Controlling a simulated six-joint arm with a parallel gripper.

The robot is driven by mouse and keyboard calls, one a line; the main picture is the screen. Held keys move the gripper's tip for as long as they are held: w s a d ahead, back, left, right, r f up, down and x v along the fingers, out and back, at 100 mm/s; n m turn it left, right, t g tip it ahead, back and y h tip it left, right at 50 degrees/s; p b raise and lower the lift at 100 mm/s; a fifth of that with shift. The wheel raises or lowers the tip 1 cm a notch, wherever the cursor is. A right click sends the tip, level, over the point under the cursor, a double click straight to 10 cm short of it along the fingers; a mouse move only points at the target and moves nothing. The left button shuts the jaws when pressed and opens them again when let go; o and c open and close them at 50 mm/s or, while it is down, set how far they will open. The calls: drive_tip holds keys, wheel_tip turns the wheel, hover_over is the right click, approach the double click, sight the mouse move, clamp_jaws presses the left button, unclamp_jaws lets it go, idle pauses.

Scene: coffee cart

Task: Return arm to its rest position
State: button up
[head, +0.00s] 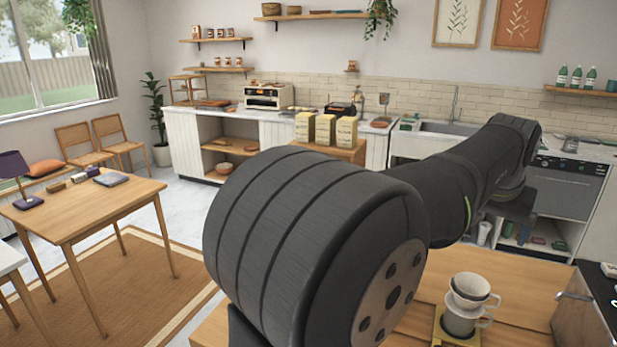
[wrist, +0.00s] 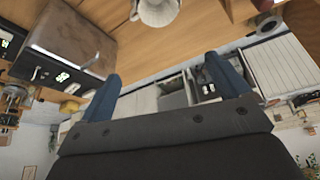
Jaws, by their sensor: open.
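My gripper (wrist: 162,67) shows in the wrist view with its two blue fingers spread apart. A white dripper (head: 473,287) sits on a mug (head: 460,322) on the wooden counter (head: 530,290), at the lower right of the head view. In the wrist view a white vessel (wrist: 157,12) shows at the top edge, apart from the fingers.
A dark-sided machine (head: 580,312) stands at the right edge of the counter. A boxy appliance (wrist: 72,38) with lit displays is at the upper left of the wrist view. Paper bags (head: 325,130) stand on a far cabinet. A wooden table (head: 85,210) is at left.

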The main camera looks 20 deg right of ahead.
drive_tip(key=x, duration=1.1)
drive_tip(key=shift+w+d+f, duration=0.2)
drive_tip(key=shift+d, duration=0.25)
drive_tip(key=shift+f, duration=0.1)
